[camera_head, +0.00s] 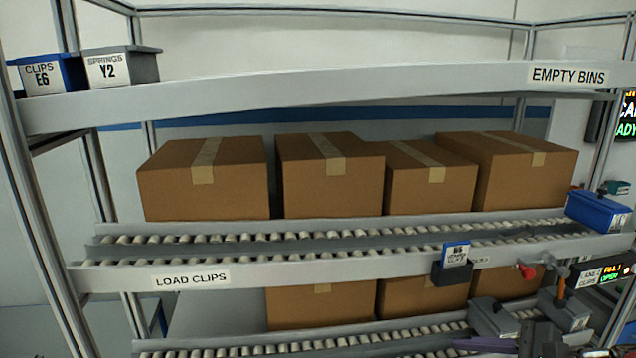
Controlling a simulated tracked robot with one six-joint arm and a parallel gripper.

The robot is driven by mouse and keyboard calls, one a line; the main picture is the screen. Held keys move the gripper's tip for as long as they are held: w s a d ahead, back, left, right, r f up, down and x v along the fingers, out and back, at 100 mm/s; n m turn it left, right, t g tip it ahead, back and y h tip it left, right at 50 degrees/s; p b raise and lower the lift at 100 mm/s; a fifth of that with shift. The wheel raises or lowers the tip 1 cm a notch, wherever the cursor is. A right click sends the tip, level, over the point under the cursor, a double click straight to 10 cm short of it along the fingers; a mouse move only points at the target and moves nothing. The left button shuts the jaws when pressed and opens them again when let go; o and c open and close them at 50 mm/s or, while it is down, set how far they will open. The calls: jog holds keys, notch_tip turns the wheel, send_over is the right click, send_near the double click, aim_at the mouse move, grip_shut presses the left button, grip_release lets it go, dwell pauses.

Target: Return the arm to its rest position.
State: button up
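My gripper is not clearly visible in the head view, and no rest position is marked there. Dark and grey parts crowd the lower right corner in front of the rack, and I cannot tell whether any of them belong to my arm. Nothing in this view shows whether my gripper is open or holding something.
A rack carries several taped cardboard boxes (203,193) on a roller shelf (300,267), with more boxes below. A blue bin (70,74) and grey bin (120,68) stand on the top shelf, otherwise empty. Another blue bin (597,212) sits at right. Grey bins (492,318) crowd lower right.

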jog(key=s+a+n+g+h, duration=0.1)
jog(key=s+a+n+h, duration=0.2)
jog(key=a+n, duration=0.3)
jog(key=s+a+n+g+h, duration=0.2)
jog(key=s+a+n+h, duration=0.2)
jog(key=n, duration=1.2)
jog(key=a, duration=0.3)
jog(key=shift+s, duration=0.25)
jog(key=shift+c, duration=0.9)
jog(key=shift+d, duration=0.1)
